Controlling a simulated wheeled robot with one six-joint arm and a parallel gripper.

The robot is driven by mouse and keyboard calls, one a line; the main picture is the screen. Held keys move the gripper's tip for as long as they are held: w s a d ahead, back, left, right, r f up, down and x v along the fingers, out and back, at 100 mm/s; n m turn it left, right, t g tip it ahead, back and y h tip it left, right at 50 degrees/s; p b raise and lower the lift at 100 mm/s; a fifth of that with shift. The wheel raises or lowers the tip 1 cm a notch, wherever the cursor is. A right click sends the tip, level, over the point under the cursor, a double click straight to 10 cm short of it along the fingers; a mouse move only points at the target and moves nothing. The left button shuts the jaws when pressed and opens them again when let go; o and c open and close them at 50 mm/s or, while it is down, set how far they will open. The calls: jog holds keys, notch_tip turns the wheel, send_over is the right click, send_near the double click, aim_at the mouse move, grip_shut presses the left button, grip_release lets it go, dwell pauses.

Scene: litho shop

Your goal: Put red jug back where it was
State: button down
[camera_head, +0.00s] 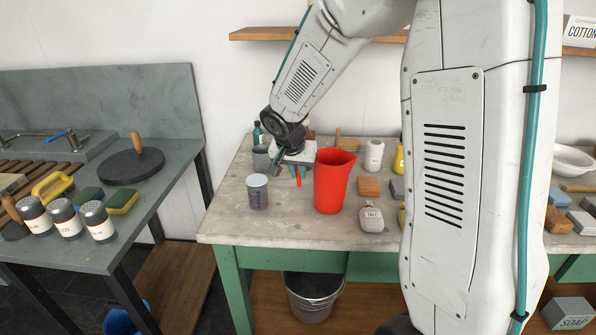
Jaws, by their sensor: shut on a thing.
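The red jug (332,184) is upright over the front middle of the green-legged table, its spout to the right. My gripper (298,174) is just left of the jug, pointing down, with teal fingers shut on a narrow red part that looks like the jug's handle. The link between this part and the jug's body is hard to see. I cannot tell whether the jug's base touches the tabletop (230,215) or hangs just above it.
A grey measuring cup (257,192) stands close left of the jug. A talc bottle (371,218), an orange block (369,187) and a white jar (374,155) are to its right. My arm hides part of the table. A bucket (312,295) is below.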

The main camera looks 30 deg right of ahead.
jog(key=shift+f, duration=0.1)
jog(key=c, duration=1.5)
grip_release()
jog(key=v, duration=1.2)
jog(key=s+a+n+y, duration=0.1)
jog(key=s+n, duration=0.2)
jog(key=s, duration=0.6)
jog(key=s+a+r+n+g+y, duration=0.1)
jog(key=s+a+n, duration=0.1)
jog(key=s, duration=0.8)
jog(key=s+a+n+y, duration=0.1)
jog(key=s+n, duration=0.3)
jog(key=s, duration=0.6)
jog(key=shift+a+r+g+y, duration=0.3)
jog(key=shift+a+r, duration=0.05)
jog(key=shift+a, duration=0.35)
jog(key=shift+o, duration=0.5)
